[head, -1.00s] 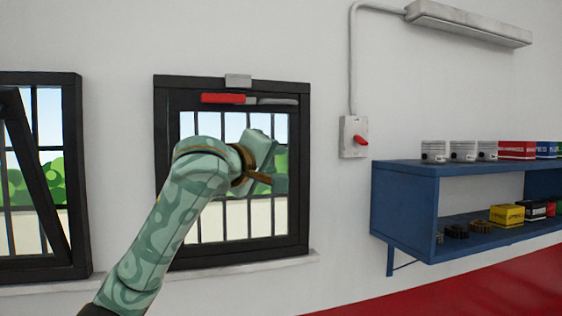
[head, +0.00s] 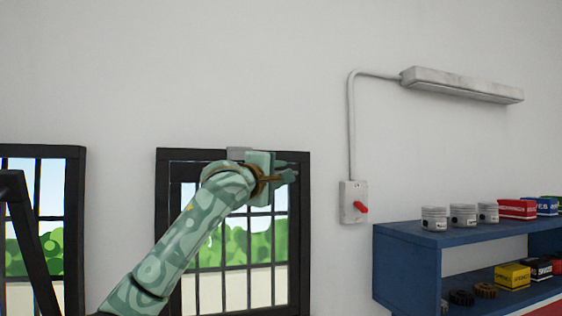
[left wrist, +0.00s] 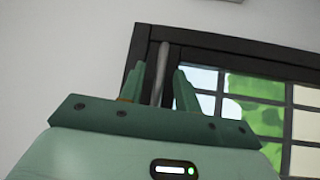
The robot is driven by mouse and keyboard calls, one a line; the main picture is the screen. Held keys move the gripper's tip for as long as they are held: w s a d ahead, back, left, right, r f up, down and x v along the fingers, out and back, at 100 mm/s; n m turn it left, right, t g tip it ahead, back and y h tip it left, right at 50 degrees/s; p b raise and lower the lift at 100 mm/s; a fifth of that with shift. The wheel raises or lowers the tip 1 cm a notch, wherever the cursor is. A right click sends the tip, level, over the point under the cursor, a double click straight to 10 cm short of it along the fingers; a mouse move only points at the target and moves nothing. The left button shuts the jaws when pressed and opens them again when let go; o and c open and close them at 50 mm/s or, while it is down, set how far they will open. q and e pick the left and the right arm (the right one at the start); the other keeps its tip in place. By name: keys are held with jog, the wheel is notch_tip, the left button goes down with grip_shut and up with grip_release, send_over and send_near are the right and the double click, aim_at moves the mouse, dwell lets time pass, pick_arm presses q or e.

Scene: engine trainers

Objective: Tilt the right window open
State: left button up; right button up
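The right window (head: 302,235) is a dark frame with barred glass. As far as it shows, its sash lies flat in the frame; my arm covers much of it. A grey fitting (head: 239,153) sits at its top edge. My left gripper (head: 292,171) is in front of the window's upper right part. In the left wrist view its two fingers (left wrist: 158,88) stand apart, with a slim grey handle (left wrist: 161,65) between them and gaps beside it. The fingers look open. The red part of the handle is hidden in the head view. My right gripper is not in view.
The left window (head: 75,235) has its dark sash (head: 28,235) leaning inward. Right of the right window is a switch box (head: 350,200) with a red lever. A blue shelf (head: 405,265) with pistons and boxes stands further right.

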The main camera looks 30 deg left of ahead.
pick_arm(q)
jog(key=shift+w+r+p, duration=0.1)
jog(key=shift+w+p, duration=0.2)
jog(key=shift+w, duration=0.7)
grip_shut()
jog(key=shift+s+d+f+b, duration=0.1)
jog(key=shift+s+f+b, duration=0.1)
jog(key=shift+b, duration=0.1)
jog(key=s+d+f+m+t+h+b, duration=0.1)
jog(key=s+d+f+m+t+b, duration=0.2)
jog(key=s+d+b, duration=0.6)
jog(key=d+m+b, duration=0.1)
jog(key=b, duration=0.2)
jog(key=shift+d+f, duration=0.2)
jog(key=shift+f, duration=0.2)
jog(key=shift+c, duration=0.8)
grip_release()
jog(key=shift+o, duration=0.8)
